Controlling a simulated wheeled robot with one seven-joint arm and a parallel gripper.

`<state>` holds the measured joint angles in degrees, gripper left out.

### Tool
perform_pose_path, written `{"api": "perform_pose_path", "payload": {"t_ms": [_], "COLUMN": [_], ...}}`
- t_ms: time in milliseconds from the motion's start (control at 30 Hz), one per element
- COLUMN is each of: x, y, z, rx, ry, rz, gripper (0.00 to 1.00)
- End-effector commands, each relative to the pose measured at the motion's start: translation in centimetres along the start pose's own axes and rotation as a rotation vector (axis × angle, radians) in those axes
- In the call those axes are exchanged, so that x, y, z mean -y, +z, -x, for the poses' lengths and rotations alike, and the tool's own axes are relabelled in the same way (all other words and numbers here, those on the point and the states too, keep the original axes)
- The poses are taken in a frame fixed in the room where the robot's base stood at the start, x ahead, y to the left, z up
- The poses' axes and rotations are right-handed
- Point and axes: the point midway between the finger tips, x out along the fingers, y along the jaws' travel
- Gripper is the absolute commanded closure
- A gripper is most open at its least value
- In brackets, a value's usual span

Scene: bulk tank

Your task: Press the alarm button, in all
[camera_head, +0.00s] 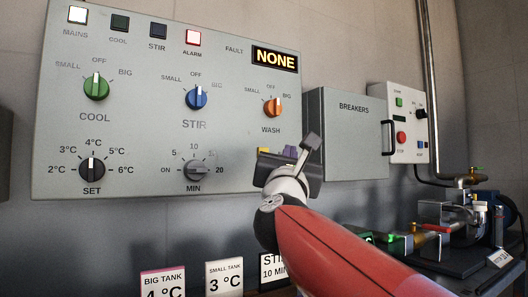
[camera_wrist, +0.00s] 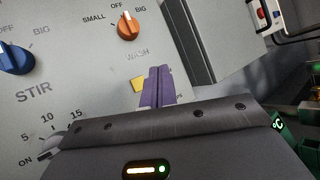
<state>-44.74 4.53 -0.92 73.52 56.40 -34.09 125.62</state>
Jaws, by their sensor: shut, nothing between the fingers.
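The grey control panel (camera_head: 135,140) fills the left of the head view. Its ALARM lamp (camera_head: 193,38) at the top is lit white with a red rim. My gripper (camera_head: 290,151) is at the panel's lower right, below the orange WASH knob (camera_head: 272,108). In the wrist view my gripper (camera_wrist: 160,68) has its purple fingers shut together with nothing between them. A small yellow piece (camera_wrist: 138,85) on the panel shows just left of the fingers. It has no readable label, and contact with it cannot be told.
The green COOL knob (camera_head: 96,86), blue STIR knob (camera_head: 197,98), SET knob (camera_head: 92,169) and MIN knob (camera_head: 195,170) stick out of the panel. A BREAKERS box (camera_head: 345,140) stands to the right, then a box with a red button (camera_head: 401,137). Pump gear lies lower right.

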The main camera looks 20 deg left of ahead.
Motion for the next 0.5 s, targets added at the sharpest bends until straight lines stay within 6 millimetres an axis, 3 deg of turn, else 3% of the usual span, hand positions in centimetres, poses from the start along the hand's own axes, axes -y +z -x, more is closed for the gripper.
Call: {"api": "perform_pose_path", "payload": {"t_ms": [200, 500], "x": [-1.9, -3.5], "y": [-1.3, -3.2], "z": [-2.5, -4.7], "rx": [-0.003, 0.000], "ry": [0.003, 0.002], "rz": [0.002, 0.001], "gripper": [1.00, 1.00]}}
